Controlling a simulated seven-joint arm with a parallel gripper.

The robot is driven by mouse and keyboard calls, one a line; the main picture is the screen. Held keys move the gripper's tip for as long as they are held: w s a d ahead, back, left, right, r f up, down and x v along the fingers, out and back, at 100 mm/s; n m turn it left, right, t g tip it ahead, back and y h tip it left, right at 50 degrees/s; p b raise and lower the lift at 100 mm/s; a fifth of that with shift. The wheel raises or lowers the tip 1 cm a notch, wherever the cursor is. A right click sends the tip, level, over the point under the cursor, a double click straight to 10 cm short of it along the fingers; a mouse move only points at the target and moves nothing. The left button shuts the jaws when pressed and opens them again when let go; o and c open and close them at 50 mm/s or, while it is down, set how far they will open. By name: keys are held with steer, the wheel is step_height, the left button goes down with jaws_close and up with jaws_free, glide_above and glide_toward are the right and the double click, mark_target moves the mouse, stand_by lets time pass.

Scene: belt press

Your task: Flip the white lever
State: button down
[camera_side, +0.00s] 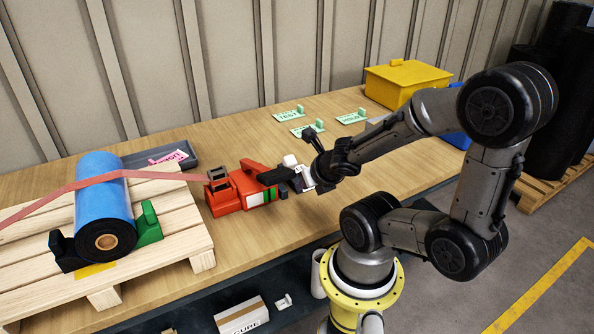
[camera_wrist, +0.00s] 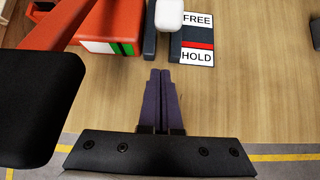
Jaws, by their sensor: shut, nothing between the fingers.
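The white lever (camera_wrist: 169,15) shows as a rounded white knob at the top of the wrist view, level with the word FREE. It also shows in the side view (camera_side: 290,160), at the right end of the red press tool. A label plate (camera_wrist: 197,55) beside it reads FREE above and HOLD below, with a dark and red band between. My gripper (camera_wrist: 165,72) is shut and empty, its fingertips below the knob in the wrist view, near a dark upright bar and apart from the knob. In the side view my gripper (camera_side: 303,178) is close beside the lever.
The red press tool (camera_side: 228,196) has a black handle reaching toward my gripper. A pallet (camera_side: 190,235) bears a blue roll (camera_side: 100,190) with a red strap. A yellow box (camera_side: 400,85) and green signs (camera_side: 308,130) stand farther back.

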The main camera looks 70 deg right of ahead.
mark_target(290, 161)
steer(key=shift+w+d+r, duration=0.95)
steer(key=shift+w+d, duration=0.2)
steer(key=shift+d, duration=0.05)
steer(key=shift+w+d+r, duration=0.15)
steer(key=shift+w+r, duration=0.05)
steer(key=shift+r, duration=0.05)
steer(key=shift+w+d+r, duration=0.65)
steer(key=shift+d+r, duration=0.05)
steer(key=w+d+r, duration=0.1)
steer(key=w+d, duration=0.5)
steer(key=shift+w+d+r, duration=0.15)
steer(key=shift+w+r, duration=0.05)
steer(key=shift+r, duration=0.05)
stand_by(0.4)
